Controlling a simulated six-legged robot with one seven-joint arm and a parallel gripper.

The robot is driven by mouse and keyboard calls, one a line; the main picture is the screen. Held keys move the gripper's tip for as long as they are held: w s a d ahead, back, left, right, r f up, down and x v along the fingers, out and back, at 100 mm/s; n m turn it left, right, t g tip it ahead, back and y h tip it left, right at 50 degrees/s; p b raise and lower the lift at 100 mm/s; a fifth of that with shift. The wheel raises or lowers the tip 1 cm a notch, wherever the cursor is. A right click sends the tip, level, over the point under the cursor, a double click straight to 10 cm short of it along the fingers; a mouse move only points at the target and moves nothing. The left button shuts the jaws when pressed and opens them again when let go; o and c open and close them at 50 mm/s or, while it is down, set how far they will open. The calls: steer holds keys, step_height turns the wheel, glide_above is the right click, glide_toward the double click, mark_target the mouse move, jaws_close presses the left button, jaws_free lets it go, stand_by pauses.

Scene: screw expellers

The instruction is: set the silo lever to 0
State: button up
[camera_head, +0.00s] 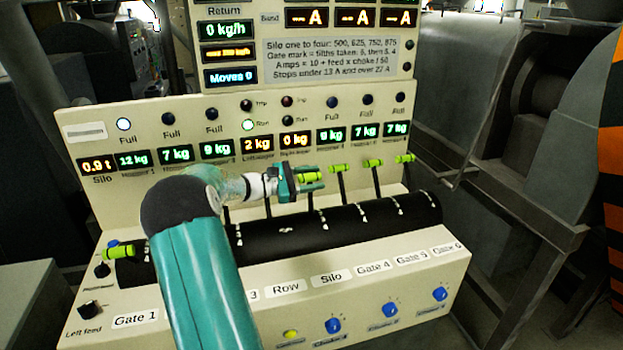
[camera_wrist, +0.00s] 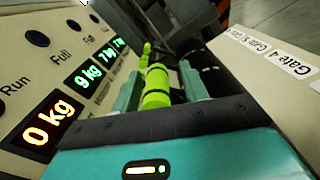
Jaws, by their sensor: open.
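The silo lever (camera_head: 311,176) has a bright green handle on a dark stem that rises from the black drum, above the panel label "Silo" (camera_head: 331,279). It stands up and back, near the same height as the gate levers to its right. My gripper (camera_head: 303,180) is at this handle with its jaws open. In the wrist view the green handle (camera_wrist: 157,88) lies between the two teal fingers of my gripper (camera_wrist: 160,92). I cannot tell whether either finger touches it. The scale mark by the silo lever is too small to read surely.
Gate 4 (camera_head: 338,168), Gate 5 (camera_head: 373,162) and Gate 6 (camera_head: 404,158) levers stand close on the right. The Gate 1 lever (camera_head: 118,252) is tilted low at the left. My arm hides part of the drum (camera_head: 380,213) and some levers. The silo display (camera_head: 97,166) reads 0.9 t.

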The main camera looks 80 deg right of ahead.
steer(key=v, duration=1.4)
